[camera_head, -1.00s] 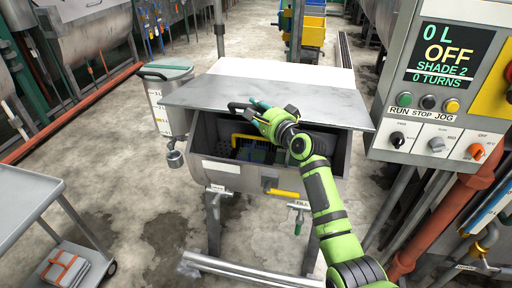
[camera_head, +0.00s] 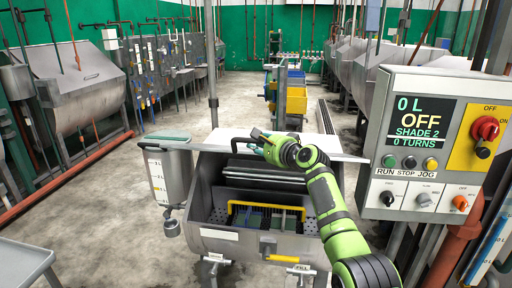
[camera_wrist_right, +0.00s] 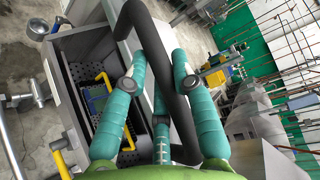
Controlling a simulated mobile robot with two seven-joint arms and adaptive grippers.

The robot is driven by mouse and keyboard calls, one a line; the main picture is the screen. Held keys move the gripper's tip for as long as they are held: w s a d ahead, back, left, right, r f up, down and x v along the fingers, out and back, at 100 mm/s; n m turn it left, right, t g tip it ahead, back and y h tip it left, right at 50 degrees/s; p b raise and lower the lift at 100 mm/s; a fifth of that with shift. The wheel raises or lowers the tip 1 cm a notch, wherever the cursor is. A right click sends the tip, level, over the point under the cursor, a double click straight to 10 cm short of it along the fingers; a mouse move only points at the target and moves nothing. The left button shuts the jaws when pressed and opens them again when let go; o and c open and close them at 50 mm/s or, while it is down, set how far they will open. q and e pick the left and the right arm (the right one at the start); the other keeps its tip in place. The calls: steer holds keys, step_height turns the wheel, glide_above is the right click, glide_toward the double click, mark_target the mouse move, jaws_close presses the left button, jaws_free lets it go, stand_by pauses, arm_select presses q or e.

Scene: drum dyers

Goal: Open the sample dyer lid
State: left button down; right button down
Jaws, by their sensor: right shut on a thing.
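The sample dyer (camera_head: 262,246) is a grey steel tub in the middle of the head view, its front opening uncovered. Its lid (camera_head: 338,156) is a pale metal plate, raised and seen nearly edge-on above the opening. Inside are a yellow bar (camera_head: 268,206), dark slats and a perforated floor. My right gripper (camera_head: 261,143) is at the lid's front, shut on the black lid handle (camera_wrist_right: 166,72). In the right wrist view the teal fingers lie around this bar. The handle is partly hidden by the gripper in the head view. My left gripper is out of view.
A control panel (camera_head: 437,80) reading OFF stands close at the right, beside my right arm. A lidded grey bin (camera_head: 168,176) stands left of the dyer. A grey cart (camera_head: 22,262) is at the lower left. The left floor is mostly clear.

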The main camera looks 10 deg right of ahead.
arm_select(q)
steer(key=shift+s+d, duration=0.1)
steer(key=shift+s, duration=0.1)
arm_select(e)
steer(key=shift+a+r, duration=0.1)
steer(key=c, duration=1)
jaws_free()
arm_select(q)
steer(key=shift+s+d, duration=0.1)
arm_select(e)
steer(key=shift+s, duration=0.1)
steer(key=v, duration=1.2)
